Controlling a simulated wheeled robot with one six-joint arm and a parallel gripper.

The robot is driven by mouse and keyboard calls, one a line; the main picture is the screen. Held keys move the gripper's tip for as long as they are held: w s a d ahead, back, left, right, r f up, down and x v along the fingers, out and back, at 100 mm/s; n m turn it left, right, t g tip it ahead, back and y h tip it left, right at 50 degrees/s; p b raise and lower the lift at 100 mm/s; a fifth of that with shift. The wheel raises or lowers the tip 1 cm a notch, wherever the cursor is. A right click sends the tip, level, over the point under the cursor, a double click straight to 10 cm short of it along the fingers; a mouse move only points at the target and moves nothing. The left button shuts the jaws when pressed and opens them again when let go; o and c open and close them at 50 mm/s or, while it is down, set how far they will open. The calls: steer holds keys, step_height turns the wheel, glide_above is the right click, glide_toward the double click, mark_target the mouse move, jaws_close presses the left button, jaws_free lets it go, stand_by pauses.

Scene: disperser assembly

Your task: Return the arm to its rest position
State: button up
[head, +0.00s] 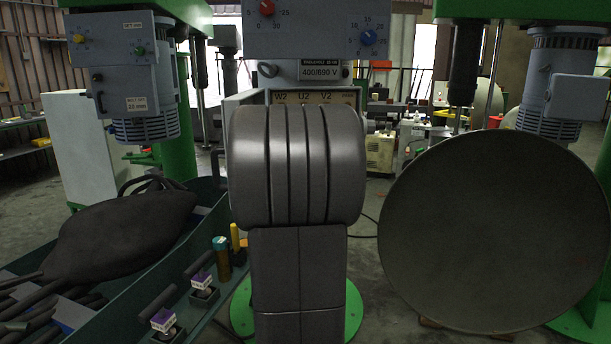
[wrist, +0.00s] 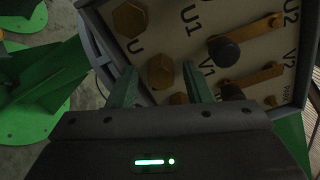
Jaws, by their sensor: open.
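My gripper (wrist: 159,68) shows in the wrist view with two greenish fingers spread apart. It faces a pale terminal board (wrist: 180,25) marked U1, V1, U2 and V2. A brass hex bolt (wrist: 161,73) appears between the fingertips, and I cannot tell whether they touch it. Another bolt (wrist: 130,19) sits above. Brass bars (wrist: 247,37) with dark knobs (wrist: 223,51) lie on the right of the board. In the head view my arm fills the middle and hides the gripper. The board's upper strip (head: 311,97), marked W2, U2 and V2, shows above it.
A long green-grey trough (head: 120,295) on the left holds a dark bag-like object (head: 124,236) and rods. A large dark disc (head: 495,232) fills the right. A grey control box (head: 112,92) stands upper left.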

steer(key=n, duration=1.5)
steer(key=shift+s+r, duration=0.1)
stand_by(0.3)
steer(key=shift+d, duration=0.1)
